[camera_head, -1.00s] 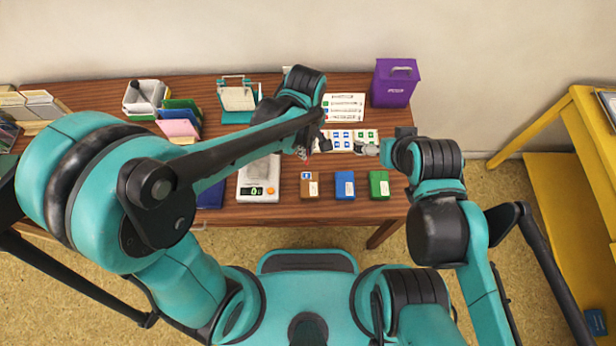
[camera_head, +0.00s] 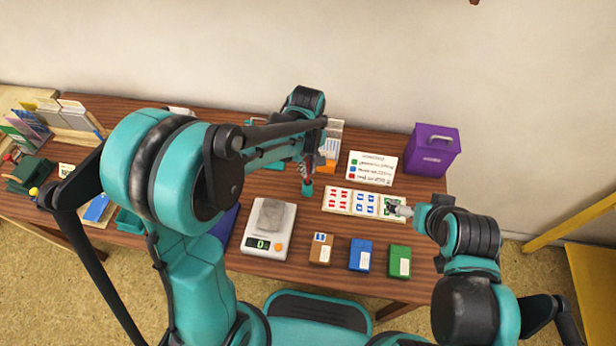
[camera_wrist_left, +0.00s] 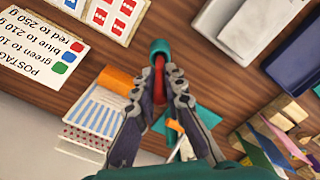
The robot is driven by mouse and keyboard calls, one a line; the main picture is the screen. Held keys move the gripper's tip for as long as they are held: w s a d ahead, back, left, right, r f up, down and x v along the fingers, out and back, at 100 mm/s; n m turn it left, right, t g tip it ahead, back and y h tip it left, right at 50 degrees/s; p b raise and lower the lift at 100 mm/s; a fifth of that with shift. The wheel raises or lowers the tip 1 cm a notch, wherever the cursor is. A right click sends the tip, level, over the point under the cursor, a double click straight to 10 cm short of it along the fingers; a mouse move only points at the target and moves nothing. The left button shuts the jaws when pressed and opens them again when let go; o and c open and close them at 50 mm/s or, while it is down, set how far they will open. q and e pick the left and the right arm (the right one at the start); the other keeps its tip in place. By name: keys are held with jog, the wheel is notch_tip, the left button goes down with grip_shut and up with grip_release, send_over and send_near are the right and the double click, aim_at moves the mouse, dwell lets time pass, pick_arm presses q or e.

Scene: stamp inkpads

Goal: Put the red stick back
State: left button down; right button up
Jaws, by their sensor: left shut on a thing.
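My left gripper (camera_wrist_left: 163,90) is shut on the red stick (camera_wrist_left: 160,76), which shows as a red shaft between the fingers with a teal end piece. In the head view, the red stick (camera_head: 307,187) hangs below my left gripper (camera_head: 304,165), teal end down, above the table left of the stamp sheet. My right gripper (camera_head: 398,211) is at the right end of the stamp sheet (camera_head: 345,200); its jaws are too small to judge.
A scale (camera_head: 268,230) with a grey parcel stands on the table (camera_head: 190,262). Brown (camera_head: 321,249), blue (camera_head: 360,255) and green (camera_head: 399,261) boxes line the front edge. A purple box (camera_head: 432,150) stands at the back right. Dark green items (camera_head: 28,175) sit far left.

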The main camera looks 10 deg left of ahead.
pick_arm(q)
jog(key=shift+f+b, duration=0.65)
jog(key=shift+f, duration=1.15)
jog(key=shift+f, duration=0.1)
jog(key=c, duration=1.6)
grip_release()
